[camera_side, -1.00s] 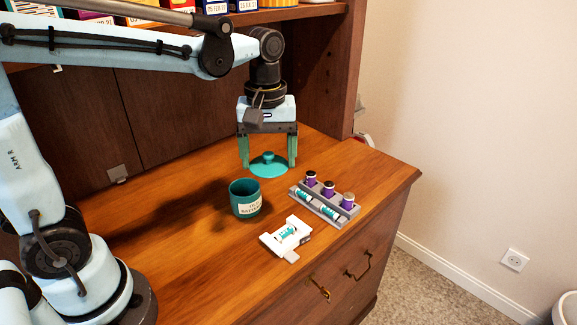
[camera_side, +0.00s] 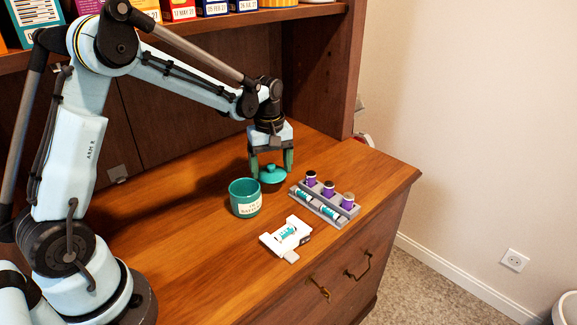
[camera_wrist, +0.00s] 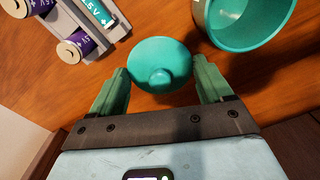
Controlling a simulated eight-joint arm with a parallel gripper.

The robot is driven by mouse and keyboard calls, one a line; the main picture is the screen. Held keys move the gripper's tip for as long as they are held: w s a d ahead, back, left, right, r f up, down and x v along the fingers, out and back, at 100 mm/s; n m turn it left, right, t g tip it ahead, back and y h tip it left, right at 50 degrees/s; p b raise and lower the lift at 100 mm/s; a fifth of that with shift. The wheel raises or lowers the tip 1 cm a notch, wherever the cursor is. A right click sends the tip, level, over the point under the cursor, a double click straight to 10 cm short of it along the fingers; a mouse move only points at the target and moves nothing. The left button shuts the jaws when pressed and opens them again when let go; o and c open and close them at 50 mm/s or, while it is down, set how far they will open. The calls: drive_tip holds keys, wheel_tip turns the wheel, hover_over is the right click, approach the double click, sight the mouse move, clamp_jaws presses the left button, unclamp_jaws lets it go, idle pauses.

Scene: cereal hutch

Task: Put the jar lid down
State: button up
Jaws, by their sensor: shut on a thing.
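The teal jar lid (camera_side: 272,175) with its round knob is between the two green fingers of my gripper (camera_side: 272,168), which is shut on it. In the wrist view the lid (camera_wrist: 152,58) shows its knob towards the camera, with a finger at each side. The lid is at or close above the wooden counter; I cannot tell whether it touches. The teal jar (camera_side: 245,204) with a pale label stands upright and open, in front and left of the lid. It also shows in the wrist view (camera_wrist: 205,22), at the upper right.
A grey battery tray (camera_side: 330,215) with purple and teal-white batteries sits right of the lid. A white device (camera_side: 285,238) lies in front of the jar. The wooden counter (camera_side: 180,240) is clear to the left. Boxes stand on the shelf above.

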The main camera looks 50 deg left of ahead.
sight(271, 168)
drive_tip(key=shift+f, duration=1.8)
drive_tip(key=shift+f, duration=0.1)
drive_tip(key=o, duration=1)
drive_tip(key=shift+c, duration=0.2)
